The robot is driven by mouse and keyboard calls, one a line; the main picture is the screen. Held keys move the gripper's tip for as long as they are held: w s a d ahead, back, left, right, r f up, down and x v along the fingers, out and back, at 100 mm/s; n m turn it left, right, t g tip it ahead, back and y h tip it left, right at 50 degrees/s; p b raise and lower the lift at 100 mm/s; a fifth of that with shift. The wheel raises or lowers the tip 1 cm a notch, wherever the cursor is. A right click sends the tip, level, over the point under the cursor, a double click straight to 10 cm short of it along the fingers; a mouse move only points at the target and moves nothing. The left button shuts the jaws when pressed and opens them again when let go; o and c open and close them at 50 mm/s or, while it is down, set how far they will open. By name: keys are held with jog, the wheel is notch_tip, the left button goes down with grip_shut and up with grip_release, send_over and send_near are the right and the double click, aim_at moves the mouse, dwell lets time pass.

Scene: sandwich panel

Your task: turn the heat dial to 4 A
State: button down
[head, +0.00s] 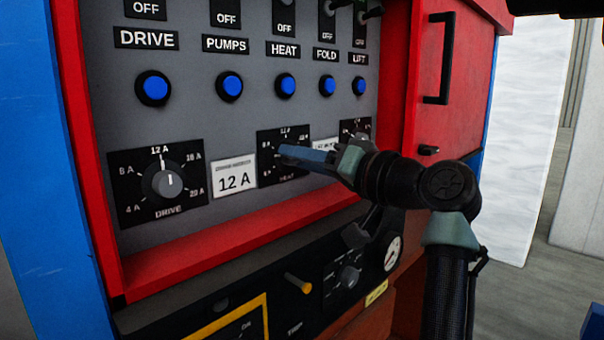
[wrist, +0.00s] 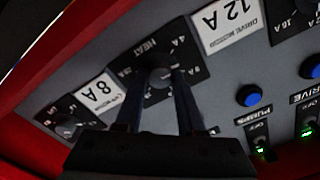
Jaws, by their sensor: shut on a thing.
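The heat dial's black plate (head: 269,174) sits on the grey panel, right of the drive dial in the head view. My gripper (head: 287,153) reaches in from the right and covers most of the dial there. In the wrist view, which is upside down, my two fingers (wrist: 160,88) are shut on the dark heat knob (wrist: 158,71), one on each side. The HEAT word and a 4 A mark show on the plate (wrist: 149,50). The knob's pointer is not clear, so I cannot tell its setting.
The drive dial (head: 162,184) points near 12 A. A white 12 A card (head: 234,178) lies left of the heat dial, an 8 A card (wrist: 98,92) on its other side. Blue buttons (head: 285,85) run above. A red frame ledge (head: 220,240) juts below.

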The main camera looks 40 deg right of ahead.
jog(key=n+b, duration=0.2)
jog(key=n, duration=0.1)
jog(key=shift+f+n, duration=0.15)
jog(key=shift+n, duration=0.15)
jog(key=shift+n+b, duration=0.95)
jog(key=shift+n, duration=0.85)
jog(key=c, duration=0.5)
grip_release()
jog(key=s+b, duration=0.1)
jog(key=s, duration=0.3)
jog(key=s+b, duration=0.1)
jog(key=s, duration=0.3)
jog(key=s+d+b, duration=0.1)
jog(key=s, duration=0.4)
